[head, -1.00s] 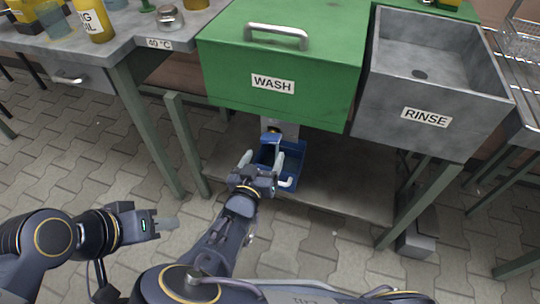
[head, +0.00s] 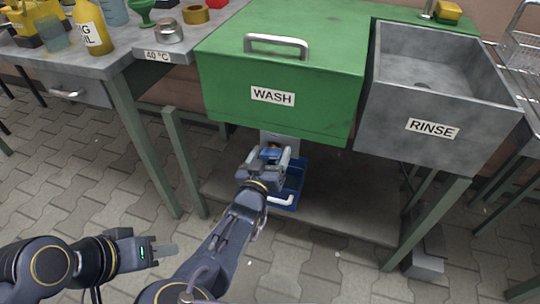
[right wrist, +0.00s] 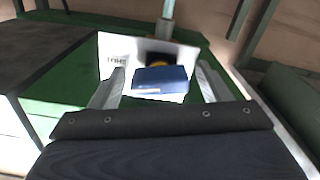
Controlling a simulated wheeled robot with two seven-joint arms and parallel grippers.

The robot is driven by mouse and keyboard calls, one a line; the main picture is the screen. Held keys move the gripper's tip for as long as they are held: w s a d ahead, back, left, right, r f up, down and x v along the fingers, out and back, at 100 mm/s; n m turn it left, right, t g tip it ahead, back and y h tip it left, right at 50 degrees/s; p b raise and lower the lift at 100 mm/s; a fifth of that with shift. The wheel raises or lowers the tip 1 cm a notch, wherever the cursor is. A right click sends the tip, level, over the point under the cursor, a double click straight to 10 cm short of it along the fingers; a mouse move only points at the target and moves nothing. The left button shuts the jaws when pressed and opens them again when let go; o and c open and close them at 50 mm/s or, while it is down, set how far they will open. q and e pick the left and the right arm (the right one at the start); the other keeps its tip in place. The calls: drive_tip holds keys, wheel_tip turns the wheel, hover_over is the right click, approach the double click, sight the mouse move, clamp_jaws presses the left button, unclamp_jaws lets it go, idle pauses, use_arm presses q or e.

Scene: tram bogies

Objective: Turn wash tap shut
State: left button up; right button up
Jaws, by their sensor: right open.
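The green wash tank (head: 285,85), labelled WASH, stands on a green frame. Below its front edge is a tap on a pale plate (right wrist: 125,55), with a blue handle (right wrist: 160,80); the handle also shows in the head view (head: 270,152). My right gripper (head: 272,156) is just under the tank. In the right wrist view its fingers (right wrist: 158,88) are open, one on each side of the blue handle, with a gap to each. My left gripper (head: 166,250) is low on the left, away from the tank; its finger gap is not clear.
A blue bin (head: 288,190) stands on the lower shelf (head: 335,205) under the tap, partly hidden by my right arm. The grey rinse sink (head: 440,95) is to the right. A table (head: 110,55) with bottles and jars is to the left.

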drive_tip(key=c, duration=1)
drive_tip(key=shift+f+m+b, duration=0.15)
drive_tip(key=shift+m+b, duration=0.3)
drive_tip(key=shift+m, duration=1.15)
drive_tip(key=o, duration=1)
drive_tip(key=shift+s, duration=0.1)
